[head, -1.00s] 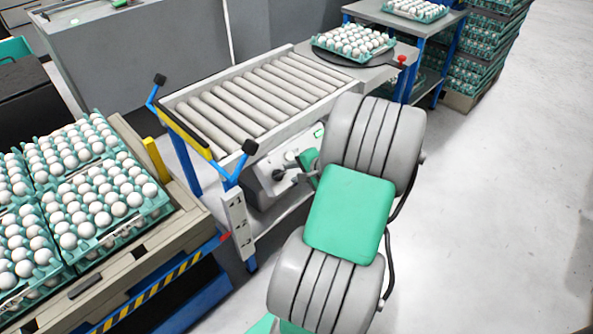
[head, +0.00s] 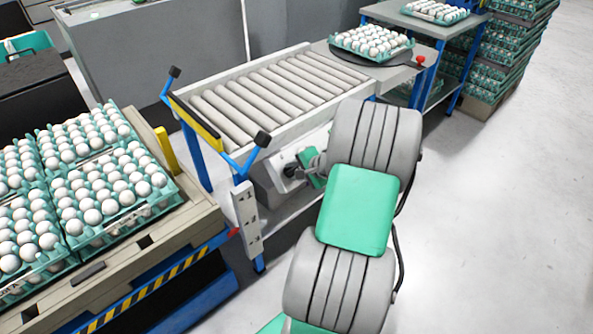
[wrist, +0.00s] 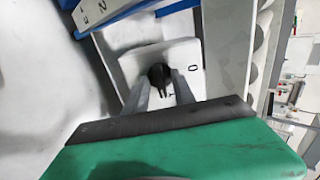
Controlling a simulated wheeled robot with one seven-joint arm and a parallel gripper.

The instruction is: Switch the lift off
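A pale switch box (head: 268,180) with a black rotary knob (head: 289,171) is mounted under the roller conveyor. In the wrist view the knob (wrist: 160,74) sits on a white plate (wrist: 130,66), with a "0" mark to its right. The knob's narrow end points down in that picture, away from the "0". My gripper (wrist: 162,82) is open, its two grey fingers reaching to either side of the knob. I cannot tell whether they touch it. In the head view my arm hides most of the gripper.
Egg trays (head: 120,222) stand at left on a platform with a yellow-black striped edge (head: 150,300). The roller conveyor (head: 270,95) has blue handles with black ends (head: 262,139). Another egg tray (head: 372,42) sits at its far end. The floor at right (head: 500,220) is clear.

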